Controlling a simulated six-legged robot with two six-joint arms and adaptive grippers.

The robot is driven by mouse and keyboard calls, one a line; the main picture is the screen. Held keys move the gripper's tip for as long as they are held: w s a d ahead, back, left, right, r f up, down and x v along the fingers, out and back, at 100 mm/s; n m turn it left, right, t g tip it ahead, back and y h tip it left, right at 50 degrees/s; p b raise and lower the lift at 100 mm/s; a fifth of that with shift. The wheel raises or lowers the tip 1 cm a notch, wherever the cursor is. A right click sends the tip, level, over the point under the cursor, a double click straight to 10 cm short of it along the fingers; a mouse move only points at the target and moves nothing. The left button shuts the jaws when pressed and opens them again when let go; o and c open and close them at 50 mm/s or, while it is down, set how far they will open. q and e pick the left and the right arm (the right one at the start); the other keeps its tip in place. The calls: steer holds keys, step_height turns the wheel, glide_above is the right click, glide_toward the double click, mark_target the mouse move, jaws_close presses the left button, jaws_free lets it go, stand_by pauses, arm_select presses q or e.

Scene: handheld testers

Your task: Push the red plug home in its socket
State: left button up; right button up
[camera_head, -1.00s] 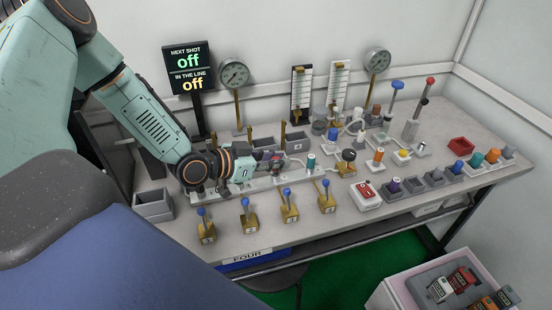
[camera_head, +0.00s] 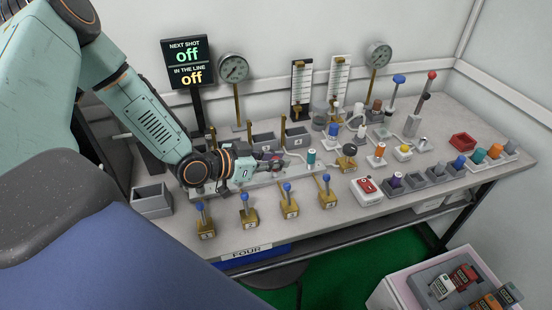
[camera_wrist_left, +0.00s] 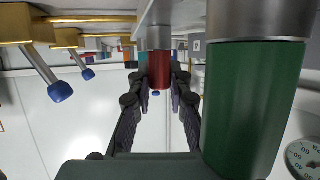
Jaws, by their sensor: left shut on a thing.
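My left gripper (camera_head: 272,166) is over the long pale strip (camera_head: 225,190) at the back middle of the bench. In the left wrist view its two dark fingers (camera_wrist_left: 160,88) are shut on the red plug (camera_wrist_left: 159,70), one on each side. The plug's far end meets a silver collar (camera_wrist_left: 159,38) at the pale strip. I cannot tell how deep it sits in its socket. In the head view only a bit of red (camera_head: 278,162) shows at the fingertips. My right gripper is not in view.
A large green cylinder (camera_wrist_left: 252,105) with a silver collar stands close beside the left gripper. Blue-knobbed levers (camera_head: 245,210) line the bench front. A teal cylinder (camera_head: 311,158) stands right of the gripper. The sign (camera_head: 187,64) reads off twice.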

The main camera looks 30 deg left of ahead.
arm_select(q)
steer(key=shift+f, duration=0.1)
steer(key=o, duration=0.9)
